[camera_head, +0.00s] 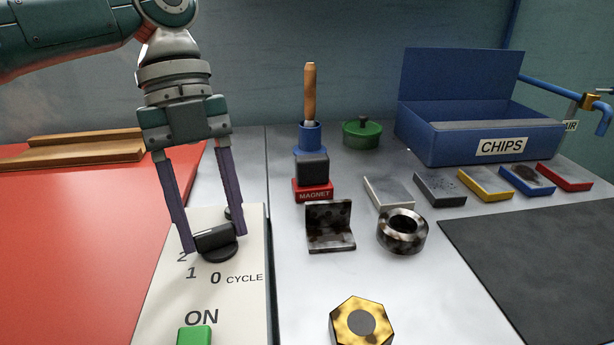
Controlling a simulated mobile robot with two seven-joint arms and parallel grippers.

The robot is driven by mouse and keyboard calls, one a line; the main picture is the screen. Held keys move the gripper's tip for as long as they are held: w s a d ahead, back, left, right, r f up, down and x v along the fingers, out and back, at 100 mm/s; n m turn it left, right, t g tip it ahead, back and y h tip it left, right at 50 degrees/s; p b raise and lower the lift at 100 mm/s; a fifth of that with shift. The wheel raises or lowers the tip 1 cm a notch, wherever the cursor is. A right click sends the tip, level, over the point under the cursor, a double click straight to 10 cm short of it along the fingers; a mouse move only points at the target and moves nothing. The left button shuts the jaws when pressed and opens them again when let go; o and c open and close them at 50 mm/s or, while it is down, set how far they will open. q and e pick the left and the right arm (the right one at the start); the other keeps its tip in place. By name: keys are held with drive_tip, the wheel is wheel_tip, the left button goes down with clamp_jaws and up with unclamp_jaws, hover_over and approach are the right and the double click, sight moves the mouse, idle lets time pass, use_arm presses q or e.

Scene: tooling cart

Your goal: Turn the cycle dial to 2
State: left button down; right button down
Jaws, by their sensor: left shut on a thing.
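The cycle dial (216,243) is a black round knob with a raised grip bar. It sits on a pale control panel (168,306), above the word CYCLE and among the marks 2, 1 and 0. My left gripper (216,243) comes down from above, with one purple finger on each side of the dial, and is shut on it. The exact mark the dial points to is hard to tell. A green button (194,336) under the word ON is at the bottom edge. My right gripper is not in view.
Right of the panel stand a red magnet block (313,190), a rusty angle bracket (330,228), a metal ring (402,232) and a brass hex nut (361,322). A blue CHIPS box (480,145) is at the back right. A red surface (75,250) lies left.

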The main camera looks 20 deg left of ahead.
use_arm(q)
drive_tip(key=shift+w+d+m+g+b, duration=0.1)
drive_tip(key=shift+m+g+b, duration=0.2)
drive_tip(key=shift+m, duration=0.7)
drive_tip(key=shift+y, duration=0.3)
drive_tip(key=shift+c, duration=1.2)
unclamp_jaws()
drive_tip(key=p+v, duration=0.1)
drive_tip(key=v, duration=0.9)
